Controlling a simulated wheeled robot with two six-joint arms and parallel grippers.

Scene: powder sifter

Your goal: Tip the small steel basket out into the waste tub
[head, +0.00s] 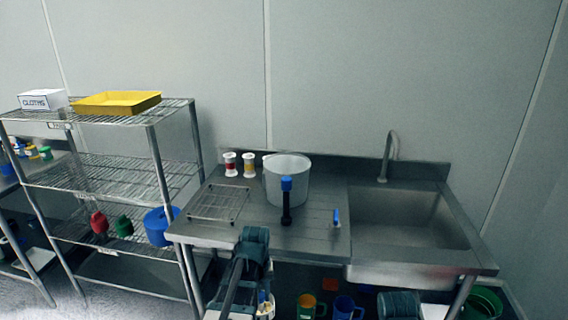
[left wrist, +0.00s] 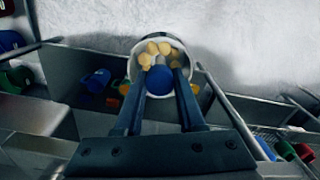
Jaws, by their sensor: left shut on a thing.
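My left gripper (left wrist: 160,85) is shut on a blue knob-like handle. Beyond its fingers is a round, pale-rimmed container, apparently the small steel basket (left wrist: 133,68), with several yellow lumps in it. In the head view the left arm reaches to the counter's front edge, and the basket (head: 265,311) shows only partly there, low in the picture. A large pale grey tub (head: 270,185), perhaps the waste tub, stands upright on the counter, beyond and apart from the gripper. Its inside is mostly hidden. My right gripper is not in view.
A sink (head: 410,225) is to the right.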

